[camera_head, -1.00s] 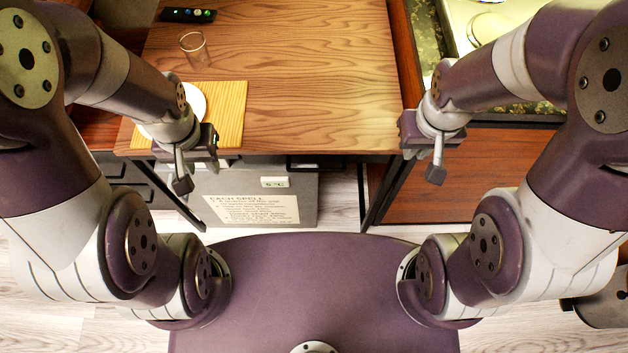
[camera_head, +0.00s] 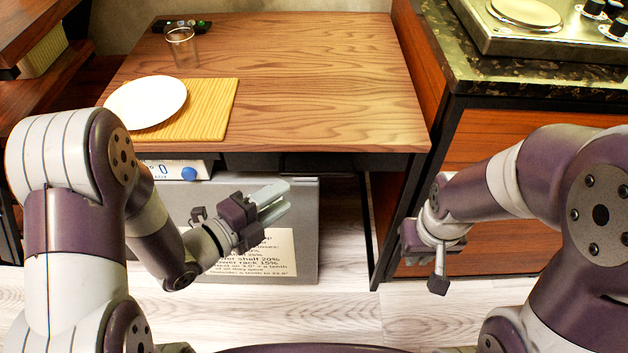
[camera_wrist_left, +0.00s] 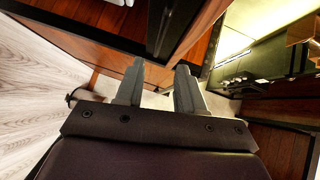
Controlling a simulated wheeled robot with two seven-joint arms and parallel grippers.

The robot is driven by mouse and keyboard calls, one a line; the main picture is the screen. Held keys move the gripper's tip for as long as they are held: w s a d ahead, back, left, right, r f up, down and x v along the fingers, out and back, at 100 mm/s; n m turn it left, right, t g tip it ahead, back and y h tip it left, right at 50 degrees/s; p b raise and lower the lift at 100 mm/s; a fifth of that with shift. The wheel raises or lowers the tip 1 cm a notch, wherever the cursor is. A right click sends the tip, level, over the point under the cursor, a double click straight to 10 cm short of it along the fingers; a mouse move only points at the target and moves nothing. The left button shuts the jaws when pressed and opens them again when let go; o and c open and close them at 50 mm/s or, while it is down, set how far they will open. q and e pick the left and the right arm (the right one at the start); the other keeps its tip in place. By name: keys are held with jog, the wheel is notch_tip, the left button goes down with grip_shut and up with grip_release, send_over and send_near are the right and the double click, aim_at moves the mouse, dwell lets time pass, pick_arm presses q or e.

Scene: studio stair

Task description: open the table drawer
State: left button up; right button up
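The wooden table (camera_head: 300,90) stands ahead in the head view. A dark band (camera_head: 250,162) runs under its front edge, where the drawer front seems to be; it is in shadow, and I cannot make out a handle or a gap. My left gripper (camera_head: 275,202) is below and in front of this edge, pointing right, apart from the table. In the left wrist view its two fingers (camera_wrist_left: 157,88) are spread with nothing between them. My right gripper (camera_head: 438,275) hangs down right of the table, by the counter; its finger opening is not clear.
A white plate (camera_head: 146,102) lies on a yellow board (camera_head: 210,112), with a clear glass (camera_head: 182,46) and a dark remote (camera_head: 186,24) behind. A grey box (camera_head: 305,230) with a paper stands under the table. A counter (camera_head: 540,75) with a stove is right. Floor shows in front.

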pick_arm(q)
jog(key=b+x, duration=0.1)
jog(key=x, duration=0.9)
jog(key=shift+b, duration=0.3)
grip_shut()
